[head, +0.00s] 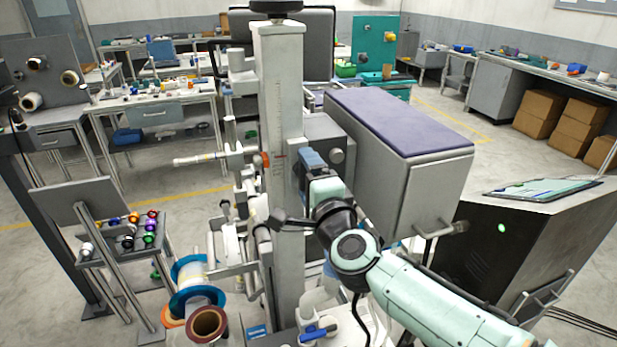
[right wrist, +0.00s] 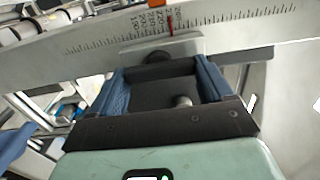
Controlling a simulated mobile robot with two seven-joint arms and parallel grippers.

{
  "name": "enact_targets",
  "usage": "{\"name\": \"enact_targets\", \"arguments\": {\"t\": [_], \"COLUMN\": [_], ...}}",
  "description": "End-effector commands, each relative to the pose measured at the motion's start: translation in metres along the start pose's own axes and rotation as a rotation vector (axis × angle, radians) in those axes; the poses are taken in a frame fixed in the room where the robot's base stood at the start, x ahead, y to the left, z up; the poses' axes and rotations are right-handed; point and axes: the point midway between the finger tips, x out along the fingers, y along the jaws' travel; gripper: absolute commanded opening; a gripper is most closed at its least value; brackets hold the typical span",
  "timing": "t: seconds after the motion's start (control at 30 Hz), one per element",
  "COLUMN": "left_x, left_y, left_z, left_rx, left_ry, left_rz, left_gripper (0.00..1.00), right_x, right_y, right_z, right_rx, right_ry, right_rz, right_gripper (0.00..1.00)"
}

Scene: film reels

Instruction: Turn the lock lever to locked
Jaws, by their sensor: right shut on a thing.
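My right gripper (head: 312,160) reaches in from the lower right to the tall grey column (head: 279,95) with a printed scale. In the right wrist view, its two blue fingers (right wrist: 160,80) stand on either side of a small dark and grey fitting (right wrist: 158,55) against the scale, which I take to be the lock lever. The gripper is shut on it. A red pointer (right wrist: 171,25) lies across the scale beside the fitting. The fingers and my arm hide much of the lever, so I cannot tell its exact angle. My left gripper does not show.
A grey cabinet with a purple top (head: 400,120) stands close right of the column. A dark console (head: 525,240) is farther right. Film reels (head: 197,285) and a rack of coloured spools (head: 130,230) stand at lower left. Workbenches (head: 155,115) line the back.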

Motion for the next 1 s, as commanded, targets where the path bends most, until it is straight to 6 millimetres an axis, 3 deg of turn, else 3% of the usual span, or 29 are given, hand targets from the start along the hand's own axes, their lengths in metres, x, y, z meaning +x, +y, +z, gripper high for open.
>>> {"name": "enact_targets", "arguments": {"t": [0.13,0.17,0.57,0.67,1.0], "left_x": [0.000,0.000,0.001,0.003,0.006], "left_y": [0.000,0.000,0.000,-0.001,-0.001], "left_z": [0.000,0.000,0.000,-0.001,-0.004], "left_rx": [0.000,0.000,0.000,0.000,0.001], "left_ry": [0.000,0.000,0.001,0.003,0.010], "left_rz": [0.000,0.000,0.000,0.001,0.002], "left_gripper": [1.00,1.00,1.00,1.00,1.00], "right_x": [0.000,0.000,-0.006,-0.020,-0.095], "right_y": [0.000,0.000,0.000,-0.001,-0.001], "right_z": [0.001,0.001,0.000,0.000,0.000], "right_rx": [0.008,0.008,0.003,0.003,0.005], "right_ry": [-0.001,-0.001,-0.001,-0.001,0.000], "right_rz": [0.001,0.001,0.000,-0.001,-0.002], "right_gripper": [0.49,0.90,0.90,0.90,0.90]}}
